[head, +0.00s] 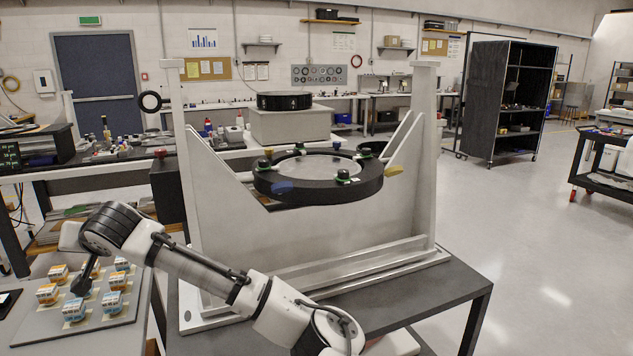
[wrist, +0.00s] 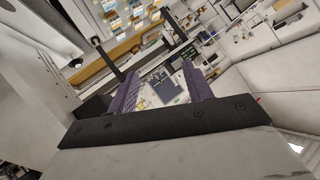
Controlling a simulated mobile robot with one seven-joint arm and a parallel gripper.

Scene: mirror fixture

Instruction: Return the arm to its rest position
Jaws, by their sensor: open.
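My arm (head: 205,270) reaches from the bottom middle of the head view to the left, over the tray of small boxes. In the wrist view my gripper (wrist: 160,69) has its two purple-grey fingers apart, with nothing seen between them. In the head view the fingers are hard to make out. A dark part at the arm's far end hangs down among the boxes; I cannot tell whether it touches one. The mirror (head: 318,166) lies in a black ring with green clamps on the white fixture (head: 300,235), behind my arm and apart from it.
Several small white, orange and blue boxes (head: 47,293) stand on the grey tray (head: 125,322) at left. The fixture stands on a dark table (head: 440,290). A black shelf cabinet (head: 490,100) and a cart (head: 605,170) stand at right. The floor (head: 540,235) at right is clear.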

